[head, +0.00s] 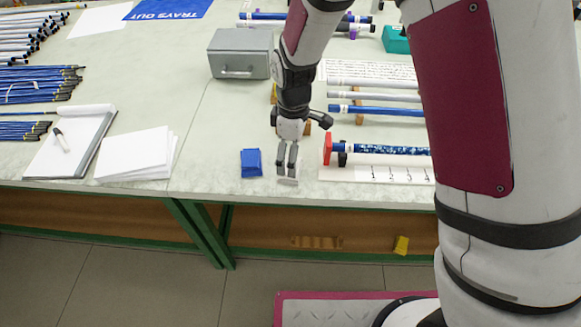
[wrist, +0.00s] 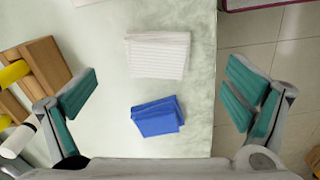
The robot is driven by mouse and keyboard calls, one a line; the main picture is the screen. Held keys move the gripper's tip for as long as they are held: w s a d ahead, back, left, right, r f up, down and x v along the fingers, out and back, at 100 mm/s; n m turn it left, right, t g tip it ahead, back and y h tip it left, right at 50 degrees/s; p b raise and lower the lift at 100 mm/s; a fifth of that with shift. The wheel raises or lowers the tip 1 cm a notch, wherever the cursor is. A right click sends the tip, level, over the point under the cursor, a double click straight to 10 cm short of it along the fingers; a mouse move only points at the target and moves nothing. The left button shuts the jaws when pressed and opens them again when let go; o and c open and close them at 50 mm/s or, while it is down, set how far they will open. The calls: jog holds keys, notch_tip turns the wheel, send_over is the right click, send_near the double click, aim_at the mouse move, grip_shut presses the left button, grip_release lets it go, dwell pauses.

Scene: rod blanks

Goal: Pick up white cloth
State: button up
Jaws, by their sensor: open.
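The white cloth (wrist: 158,55) lies folded flat on the pale table in the wrist view, with fine ribbing on it. In the head view only a small part of the white cloth (head: 288,182) shows below my fingertips; the rest is hidden. A folded blue cloth (wrist: 157,116) lies beside it, nearer my palm in the wrist view; it also shows in the head view (head: 251,163), left of my gripper. My gripper (head: 287,162) points down above the cloths. In the wrist view my gripper (wrist: 160,95) is open and empty, its fingers wide apart on both sides of the cloths.
A wooden rod holder (wrist: 38,75) stands close to my left finger in the wrist view. The table's front edge (wrist: 215,100) runs close on the right, with floor beyond. A grey metal box (head: 240,54) stands behind. Paper sheets (head: 137,153) lie to the left.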

jog(key=shift+w+a+f+p, duration=0.1)
jog(key=shift+a+f+p, duration=0.05)
jog(key=shift+f, duration=1.3)
jog(key=shift+w+a+f+p, duration=0.1)
jog(key=shift+f+p, duration=0.05)
jog(key=shift+f, duration=1.25)
jog(key=shift+c, duration=0.2)
jog(key=c, duration=1.2)
